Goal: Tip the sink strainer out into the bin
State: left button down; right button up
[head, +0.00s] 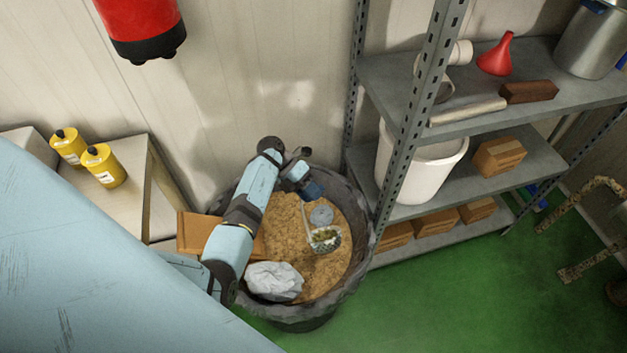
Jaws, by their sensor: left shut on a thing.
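The bin (361,196) is a round container with a dark liner over its rim, and brown crumbly matter fills much of it. My left arm reaches over it from the left. My left gripper (312,190), small and dark blue, is over the bin's far part and is shut on the thin handle of the sink strainer (324,239). The strainer's bowl hangs over the brown matter, with a pale, greenish content showing in it. I cannot tell how far it is above the matter. My right gripper is not in view.
Crumpled white paper (274,281) and a grey round piece (321,214) lie in the bin. A brown board (195,232) is at its left. A metal shelf rack (408,125) with a white bucket (425,172) stands close right. Green floor (450,290) is clear at front right.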

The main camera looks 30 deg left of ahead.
pick_arm(q)
jog(key=w+a+f+n+h+b, duration=0.2)
jog(key=f+h+b, duration=0.5)
jog(key=b, duration=0.7)
jog(key=w+a+f+n+g+h+b, duration=0.1)
jog(key=w+a+f+n+h+b, duration=0.2)
jog(key=b, duration=1.1)
jog(key=shift+a+f+n+h+b, duration=0.4)
jog(key=shift+a+f+n+h, duration=0.9)
jog(key=shift+f+h, duration=1.5)
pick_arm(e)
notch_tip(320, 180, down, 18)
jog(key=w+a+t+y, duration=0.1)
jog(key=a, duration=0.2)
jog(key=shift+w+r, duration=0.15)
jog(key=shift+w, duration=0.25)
pick_arm(q)
jog(key=shift+d+f+n, duration=0.1)
jog(key=shift+d+n, duration=0.2)
jog(key=shift+d, duration=0.05)
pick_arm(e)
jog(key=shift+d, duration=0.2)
